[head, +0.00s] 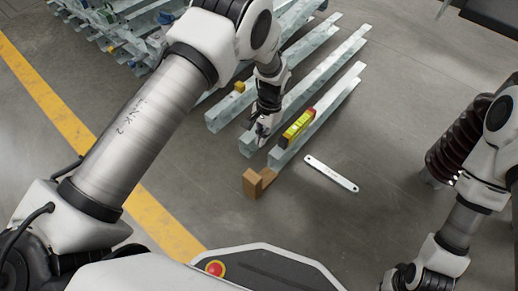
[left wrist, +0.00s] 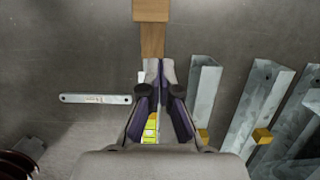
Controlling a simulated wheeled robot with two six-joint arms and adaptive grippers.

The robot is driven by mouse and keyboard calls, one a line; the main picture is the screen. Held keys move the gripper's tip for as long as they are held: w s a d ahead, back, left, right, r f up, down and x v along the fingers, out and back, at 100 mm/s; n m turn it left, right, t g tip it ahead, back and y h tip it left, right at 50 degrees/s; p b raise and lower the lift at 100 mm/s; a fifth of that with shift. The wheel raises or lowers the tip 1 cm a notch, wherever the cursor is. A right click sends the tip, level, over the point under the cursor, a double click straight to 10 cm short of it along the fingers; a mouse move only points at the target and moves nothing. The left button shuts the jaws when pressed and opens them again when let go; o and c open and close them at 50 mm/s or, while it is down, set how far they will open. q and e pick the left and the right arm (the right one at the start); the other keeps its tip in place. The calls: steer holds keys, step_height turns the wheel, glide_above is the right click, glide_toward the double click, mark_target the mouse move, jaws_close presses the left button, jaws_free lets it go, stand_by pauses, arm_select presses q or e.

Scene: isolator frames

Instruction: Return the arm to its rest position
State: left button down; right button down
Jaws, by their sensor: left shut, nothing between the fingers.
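My left gripper (head: 262,130) hangs low over the metal rails, near their front ends. In the left wrist view its two fingertips (left wrist: 159,70) are together with nothing between them. It is beside a yellow spirit level (head: 298,128), which lies along the rightmost rail (head: 318,118). In the left wrist view the level (left wrist: 150,129) is partly hidden behind the fingers. My right arm shows at the right of the head view, but its gripper is not visible.
A wooden block (head: 254,184) is at the front end of the rightmost rail. A flat pale strip (head: 331,173) lies on the floor to the right. More rails (head: 120,28) are stacked at the back left. A dark red ribbed object (head: 455,140) stands at right.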

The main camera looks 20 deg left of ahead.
arm_select(q)
steer(key=s+a+n+h+p, duration=0.15)
steer(key=s+a+p, duration=0.25)
steer(key=s, duration=1.2)
steer(key=s+a+n+p, duration=0.2)
steer(key=s+a+p, duration=0.15)
steer(key=s, duration=1.35)
steer(key=w+r+t+p, duration=0.1)
steer(key=w+r+p, duration=0.1)
steer(key=r+p, duration=1.7)
steer(key=w+r+t+p, duration=0.1)
steer(key=r+p, duration=1.8)
steer(key=shift+w+r+n+t, duration=0.3)
steer(key=shift+w+r+n, duration=0.1)
steer(key=shift+n, duration=0.05)
steer(key=shift+y, duration=0.25)
